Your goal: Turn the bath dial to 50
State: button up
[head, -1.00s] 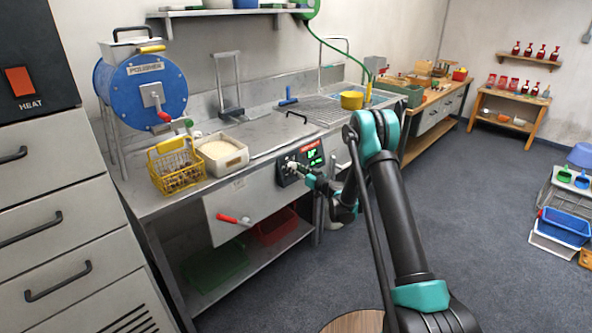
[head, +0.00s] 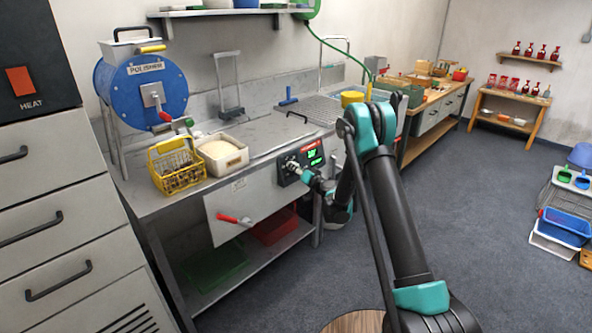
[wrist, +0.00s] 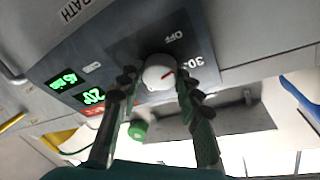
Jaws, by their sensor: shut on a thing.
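The bath dial (wrist: 156,70) is a round white knob with a red line on its face, on a dark control panel (wrist: 115,55). In the wrist view the red line points right, toward the 30 side; "OFF" and "30" are printed around it, and 50 is not readable. My gripper (wrist: 158,88) is shut on the dial, one dark finger on each side. A green display (wrist: 90,96) reads about 20. In the head view my gripper (head: 303,172) is at the panel (head: 312,158) on the bench front, covering part of the dial.
A grey bench (head: 263,143) carries a yellow basket (head: 174,177), a pale tub (head: 222,165) and a blue polisher (head: 140,90). A red-handled lever (head: 235,220) sticks out left of the panel.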

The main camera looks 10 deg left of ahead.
jog(key=m+g+h, duration=0.1)
jog(key=m, duration=0.6)
jog(key=m+g+h, duration=0.1)
jog(key=m+g, duration=0.1)
jog(key=m, duration=0.5)
jog(key=r+m+g+h, duration=0.1)
jog(key=m+g, duration=0.1)
jog(key=m, duration=0.4)
jog(key=shift+w+m, duration=0.2)
jog(key=shift+m, duration=0.2)
jog(key=m+g, duration=0.1)
jog(key=m, duration=0.2)
jog(key=shift+w+d+y, duration=0.1)
jog(key=shift+y, duration=0.2)
jog(key=shift+m+g+y, duration=0.4)
jog(key=shift+m+g, duration=0.2)
jog(key=shift+m, duration=0.8)
jog(key=o, duration=1.2)
jog(key=shift+c, duration=0.2)
